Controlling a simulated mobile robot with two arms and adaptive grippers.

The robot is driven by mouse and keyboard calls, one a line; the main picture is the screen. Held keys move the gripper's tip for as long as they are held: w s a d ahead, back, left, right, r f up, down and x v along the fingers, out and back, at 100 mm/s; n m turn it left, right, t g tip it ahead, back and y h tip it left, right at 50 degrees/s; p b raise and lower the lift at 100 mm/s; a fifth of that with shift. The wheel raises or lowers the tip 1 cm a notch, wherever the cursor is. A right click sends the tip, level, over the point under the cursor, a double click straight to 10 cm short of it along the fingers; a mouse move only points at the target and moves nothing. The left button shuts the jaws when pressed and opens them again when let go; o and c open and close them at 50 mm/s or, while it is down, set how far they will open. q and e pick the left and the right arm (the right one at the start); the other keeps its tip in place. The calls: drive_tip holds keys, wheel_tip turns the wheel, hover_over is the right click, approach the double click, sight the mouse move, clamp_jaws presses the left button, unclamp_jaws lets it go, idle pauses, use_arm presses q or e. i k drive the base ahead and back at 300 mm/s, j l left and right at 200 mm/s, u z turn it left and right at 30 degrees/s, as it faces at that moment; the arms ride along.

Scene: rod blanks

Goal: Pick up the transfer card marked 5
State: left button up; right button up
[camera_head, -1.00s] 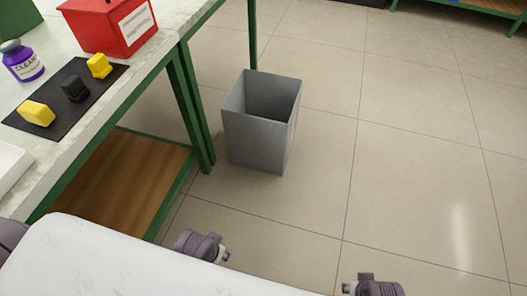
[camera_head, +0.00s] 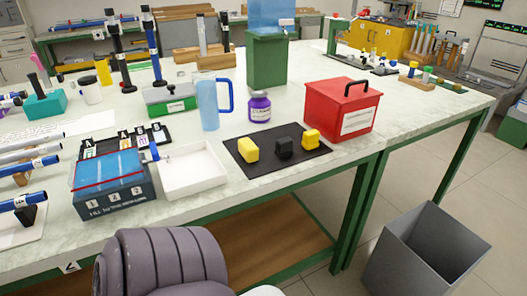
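A black rack (camera_head: 118,139) on the left part of the table holds several small cards or tags under white letter labels. I cannot make out a card marked 5 among them; the print is too small. The rack stands behind a dark box with a blue top (camera_head: 110,180) marked 1, 2, 3, which hides part of it. Neither gripper is in view. Only a grey-purple link of my own arm shows at the bottom.
A white tray (camera_head: 192,172), blue mug (camera_head: 208,108), purple bottle (camera_head: 259,108), black mat (camera_head: 240,162) with yellow and black blocks, and red box (camera_head: 341,110) share the table. Rods lie at the left edge. A grey bin (camera_head: 425,255) stands on the floor at right.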

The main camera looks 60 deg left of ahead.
sight(159, 136)
drive_tip(key=u, duration=2.7)
drive_tip(key=k+j+z, duration=0.1)
drive_tip(key=z, duration=0.15)
drive_tip(key=k, duration=0.1)
